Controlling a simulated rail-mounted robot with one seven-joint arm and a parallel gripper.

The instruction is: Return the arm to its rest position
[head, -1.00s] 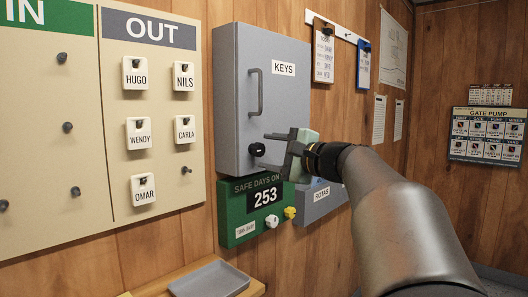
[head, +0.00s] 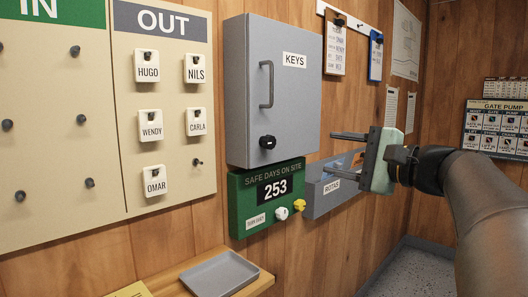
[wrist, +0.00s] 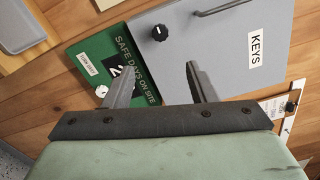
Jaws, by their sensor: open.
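My gripper (head: 347,155) is in the right half of the head view, in front of the wood wall and the rotas holder. Its two fingers are apart and point left, with nothing between them. In the wrist view the open fingers (wrist: 158,88) reach toward the grey keys cabinet (wrist: 205,40) and the green safe-days board (wrist: 95,60), partly covering the board's number. The closed keys cabinet (head: 290,100) hangs to the left of my gripper in the head view, apart from it. My arm comes in from the lower right.
The green board (head: 240,205) reads 253 and has a white and a yellow knob. The grey rotas holder (head: 318,200) is below my gripper. An in/out board (head: 180,110) with name tags hangs left. A grey tray (head: 220,275) lies on a wooden shelf. Clipboards (head: 336,45) hang above.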

